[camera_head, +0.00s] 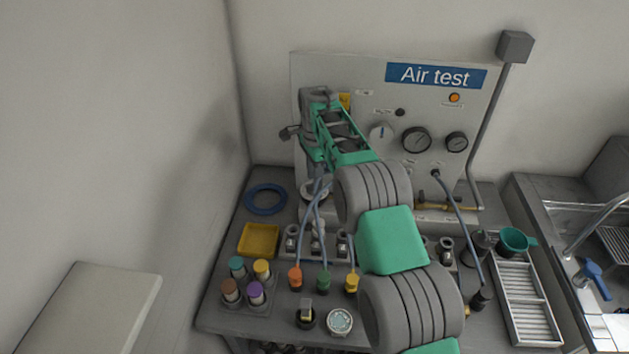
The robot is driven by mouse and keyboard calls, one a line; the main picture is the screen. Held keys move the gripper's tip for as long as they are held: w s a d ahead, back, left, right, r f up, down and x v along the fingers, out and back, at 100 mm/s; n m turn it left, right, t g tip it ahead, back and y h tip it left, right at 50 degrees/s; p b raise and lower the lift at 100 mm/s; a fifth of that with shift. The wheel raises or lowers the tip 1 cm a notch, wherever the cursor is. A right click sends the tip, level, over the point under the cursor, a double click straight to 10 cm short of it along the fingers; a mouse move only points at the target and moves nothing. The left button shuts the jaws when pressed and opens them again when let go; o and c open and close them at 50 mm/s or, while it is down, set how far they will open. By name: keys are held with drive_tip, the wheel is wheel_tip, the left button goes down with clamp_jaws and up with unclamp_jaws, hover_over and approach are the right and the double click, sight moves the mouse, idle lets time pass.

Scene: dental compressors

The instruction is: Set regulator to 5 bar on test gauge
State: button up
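The grey Air test panel (345,68) stands at the back of the bench. A pale round knob with a blue mark (381,132) is on it, possibly the regulator. To its right are a larger round dial gauge (416,141) and a smaller one (456,142); which is the test gauge is unclear, and their readings are too small to tell. A loose round gauge (339,322) lies at the bench front. My green and grey arm reaches up to the panel's left side. My gripper (291,132) is there, left of the knob; its fingers are unclear and whatever is behind is hidden.
A yellow tray (259,240), blue ring (265,199) and several colored-top cylinders (255,293) stand left. A slatted rack (527,300) and teal cup (513,242) are right, beside a sink.

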wheel_tip(320, 180, up, 6)
drive_tip(key=shift+r, duration=0.1)
idle(0.4)
drive_tip(key=s+d+r+n+t, duration=0.1)
drive_tip(key=s+d+r+n, duration=0.2)
drive_tip(key=s+r, duration=0.3)
drive_tip(key=s+d+r+n+t, duration=0.1)
drive_tip(key=s+d+r+n, duration=0.1)
drive_tip(key=s+r+n, duration=0.4)
drive_tip(key=s+d+f+n, duration=0.1)
drive_tip(key=s+f, duration=0.1)
drive_tip(key=s, duration=0.5)
drive_tip(key=s+d+f+n+t, duration=0.1)
drive_tip(key=s+f+n, duration=0.1)
drive_tip(key=s, duration=0.6)
drive_tip(key=s+d+f+n+t, duration=0.1)
drive_tip(key=s+d+f+n, duration=0.1)
drive_tip(key=s+f, duration=0.2)
drive_tip(key=s, duration=0.3)
drive_tip(key=shift+s, duration=0.25)
